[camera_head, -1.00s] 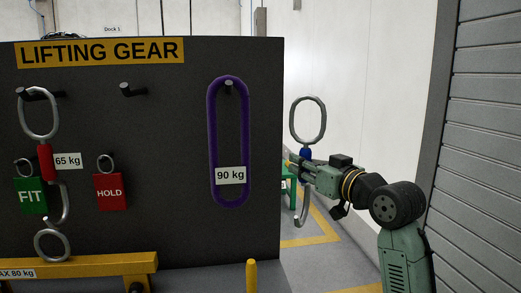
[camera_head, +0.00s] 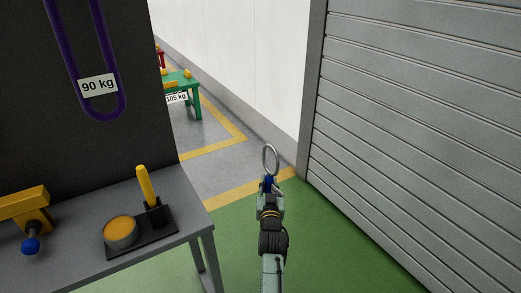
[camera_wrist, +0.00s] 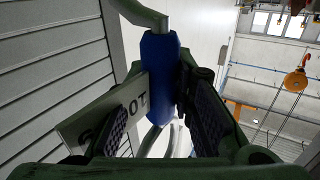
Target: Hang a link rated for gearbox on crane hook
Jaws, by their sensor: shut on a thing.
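My gripper (camera_head: 268,190) is shut on the blue body of a link (camera_wrist: 160,75). The link's grey metal ring (camera_head: 270,158) stands up above the gripper in the head view. In the wrist view the blue body sits between both finger pads, with a metal end above it and another below. A pale tag (camera_wrist: 110,118) beside the body has lettering that is partly hidden. An orange hook-like piece (camera_wrist: 296,80), perhaps the crane hook, hangs far off at the right of the wrist view. I see no gearbox that I can identify.
A purple sling (camera_head: 122,98) marked 90 kg hangs on the dark board. The grey bench (camera_head: 165,195) holds a dark tray with a yellow handle (camera_head: 146,186) and a round tin. A green stand (camera_head: 196,98) marked 105 kg stands behind. A grey shutter (camera_head: 420,120) closes the right.

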